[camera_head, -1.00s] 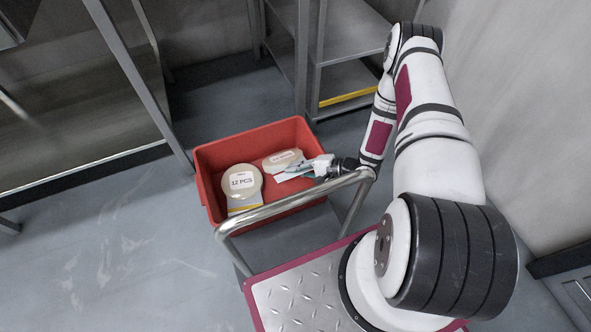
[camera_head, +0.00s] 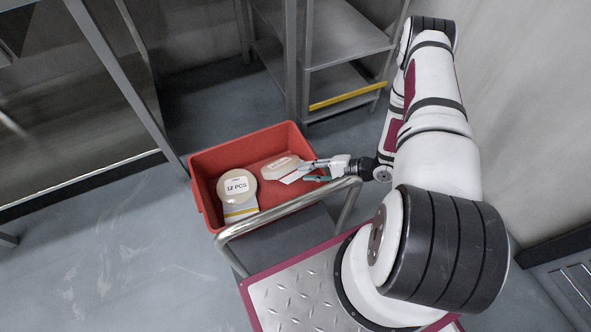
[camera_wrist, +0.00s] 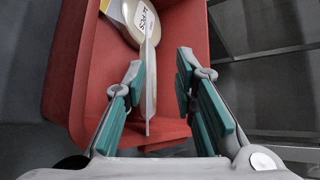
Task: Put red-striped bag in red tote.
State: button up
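The red tote (camera_head: 203,197) stands on the floor in the head view, and it also fills much of the wrist view (camera_wrist: 67,75). A pale bag (camera_head: 279,168) lies in its right half, close to my gripper. I cannot make out the colour of its stripe. My gripper (camera_head: 308,170) is over the tote's right side. In the wrist view my gripper (camera_wrist: 157,85) has its teal fingers apart. A bag (camera_wrist: 147,60), seen nearly edge-on, shows between them, nearer the left finger, with a gap to the right finger.
A second bag (camera_head: 238,190), marked 12 PCS with a yellow stripe, lies in the tote's left half. A metal rail (camera_head: 285,209) runs along the tote's near side. A metal shelf (camera_head: 345,50) stands behind. Open floor (camera_head: 110,250) is at left.

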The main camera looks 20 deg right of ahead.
jog(key=w+d+r+n+g+h, duration=0.1)
jog(key=w+d+r+n+h, duration=0.55)
jog(key=d+r, duration=0.65)
notch_tip(320, 180, up, 20)
jog(key=w+d+f+g+h, duration=0.1)
jog(key=w+d+g+h, duration=0.15)
jog(key=h, duration=0.35)
jog(key=s+a+r+n+g+h, duration=0.1)
jog(key=s+a+r, duration=0.3)
jog(key=s+r, duration=0.25)
jog(key=s+a+r+n, duration=0.1)
jog(key=s+a+r, duration=0.35)
jog(key=r, duration=0.35)
jog(key=s+a+r+n+g+y, duration=0.1)
jog(key=s+a+r+n, duration=0.1)
jog(key=s+a, duration=0.5)
jog(key=s+a+r+n+g+y, duration=0.2)
jog(key=s+a, duration=0.5)
jog(key=s, duration=1.1)
jog(key=shift+s+a+r+p, duration=0.2)
jog(key=shift+s+r+p, duration=0.05)
jog(key=shift+s+p, duration=0.1)
jog(key=shift+y, duration=0.25)
